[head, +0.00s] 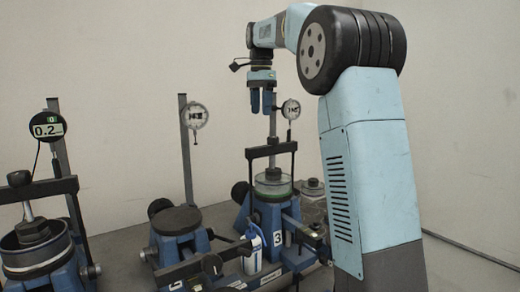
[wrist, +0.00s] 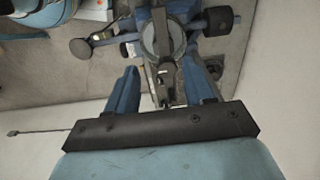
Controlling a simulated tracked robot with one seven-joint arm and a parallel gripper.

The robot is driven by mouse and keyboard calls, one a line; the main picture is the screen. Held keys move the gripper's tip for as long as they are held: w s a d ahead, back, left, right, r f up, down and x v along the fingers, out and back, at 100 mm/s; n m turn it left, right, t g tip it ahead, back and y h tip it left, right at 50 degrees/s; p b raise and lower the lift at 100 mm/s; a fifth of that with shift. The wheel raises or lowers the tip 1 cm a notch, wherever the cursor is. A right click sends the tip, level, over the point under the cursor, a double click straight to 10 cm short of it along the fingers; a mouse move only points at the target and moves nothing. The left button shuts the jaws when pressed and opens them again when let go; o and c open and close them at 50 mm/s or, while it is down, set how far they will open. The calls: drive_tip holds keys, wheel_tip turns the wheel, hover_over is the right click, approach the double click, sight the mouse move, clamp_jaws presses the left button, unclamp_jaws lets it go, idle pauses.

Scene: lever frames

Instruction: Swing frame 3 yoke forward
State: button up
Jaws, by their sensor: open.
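Frame 3 (head: 278,238) is a blue lever frame with a "3" label, standing right of centre in the head view. Its black yoke (head: 271,151) stands upright, its crossbar above a clear round cell with a green rim (head: 272,185). My gripper (head: 261,112) points down above the yoke, apart from it, its blue fingers spread and empty. In the wrist view my gripper (wrist: 162,92) shows both fingers, with the frame's round top (wrist: 162,40) beyond the gap between them.
A dial gauge (head: 291,109) on a post stands just behind the yoke. A middle frame (head: 176,220) with its own gauge (head: 194,116) stands to the left. A frame with a digital gauge (head: 47,126) stands at the far left. A white-and-blue bottle (head: 252,248) stands before frame 3.

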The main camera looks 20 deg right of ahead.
sight(260, 147)
drive_tip(key=f, duration=1.3)
drive_tip(key=shift+w+f, duration=0.35)
drive_tip(key=shift+f, duration=0.05)
drive_tip(key=shift+c, duration=0.2)
clamp_jaws()
